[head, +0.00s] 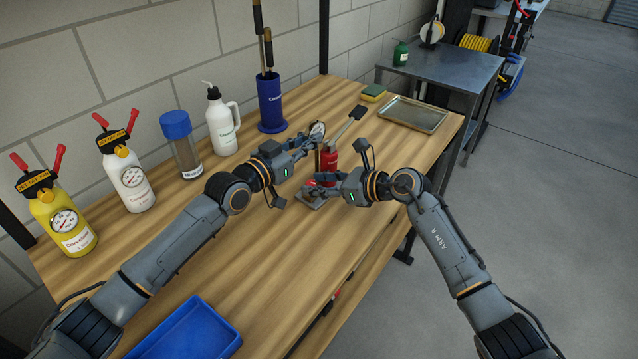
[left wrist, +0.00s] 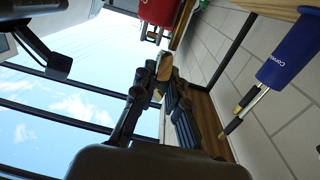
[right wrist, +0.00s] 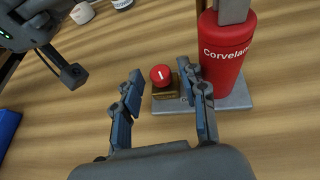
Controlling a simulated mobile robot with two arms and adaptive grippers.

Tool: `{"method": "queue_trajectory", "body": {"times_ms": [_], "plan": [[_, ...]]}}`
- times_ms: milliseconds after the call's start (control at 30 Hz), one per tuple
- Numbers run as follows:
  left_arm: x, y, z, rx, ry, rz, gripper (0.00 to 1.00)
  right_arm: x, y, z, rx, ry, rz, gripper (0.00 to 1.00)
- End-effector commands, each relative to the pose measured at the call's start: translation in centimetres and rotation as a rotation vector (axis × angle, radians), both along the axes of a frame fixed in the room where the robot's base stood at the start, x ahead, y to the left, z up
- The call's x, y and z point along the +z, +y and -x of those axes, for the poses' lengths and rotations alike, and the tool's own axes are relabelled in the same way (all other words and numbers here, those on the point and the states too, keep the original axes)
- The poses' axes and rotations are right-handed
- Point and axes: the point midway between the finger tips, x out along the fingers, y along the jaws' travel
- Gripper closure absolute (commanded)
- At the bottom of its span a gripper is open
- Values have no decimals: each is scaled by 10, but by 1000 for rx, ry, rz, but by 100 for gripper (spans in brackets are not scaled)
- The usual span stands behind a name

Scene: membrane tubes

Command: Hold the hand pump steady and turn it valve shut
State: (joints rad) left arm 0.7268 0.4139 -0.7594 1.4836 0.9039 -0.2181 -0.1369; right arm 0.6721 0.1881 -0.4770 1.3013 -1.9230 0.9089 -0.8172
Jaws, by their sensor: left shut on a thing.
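The hand pump has a red cylinder (head: 329,165) on a grey base plate near the table's right edge. Its lever slants up to a black grip (head: 357,112). My left gripper (head: 316,138) is shut on an upper part of the pump, beside the round gauge. In the left wrist view the fingers (left wrist: 160,82) meet at a brass-coloured round part; the exact contact is hidden. The valve is a red knob (right wrist: 161,75) with a white mark on a brass block. My right gripper (right wrist: 165,85) is open, its fingertips on either side of the knob, without clear contact.
Yellow (head: 66,218) and white (head: 128,178) gauge bottles, a blue-lidded jar (head: 184,150), a pump bottle (head: 221,122) and a blue holder (head: 270,100) line the wall. A metal tray (head: 415,114) lies behind the pump. A blue bin (head: 190,330) is at the front; mid-table is clear.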

Motion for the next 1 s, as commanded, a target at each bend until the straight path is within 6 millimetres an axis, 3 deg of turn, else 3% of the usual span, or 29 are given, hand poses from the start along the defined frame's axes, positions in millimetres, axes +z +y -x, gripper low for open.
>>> {"method": "queue_trajectory", "body": {"times_ms": [33, 167, 433, 1000], "plan": [[0, 0, 0, 0, 0, 0, 100, 0, 0, 0, 0, 0, 0, 74], [0, 0, 0, 0, 0, 0, 100, 0, 0, 0, 0, 0, 0, 100], [0, 0, 0, 0, 0, 0, 100, -2, 0, 1, -38, 2, 8, 100], [0, 0, 0, -1, 1, 1, 100, -3, 7, 8, -363, 5, 3, 100]]}}
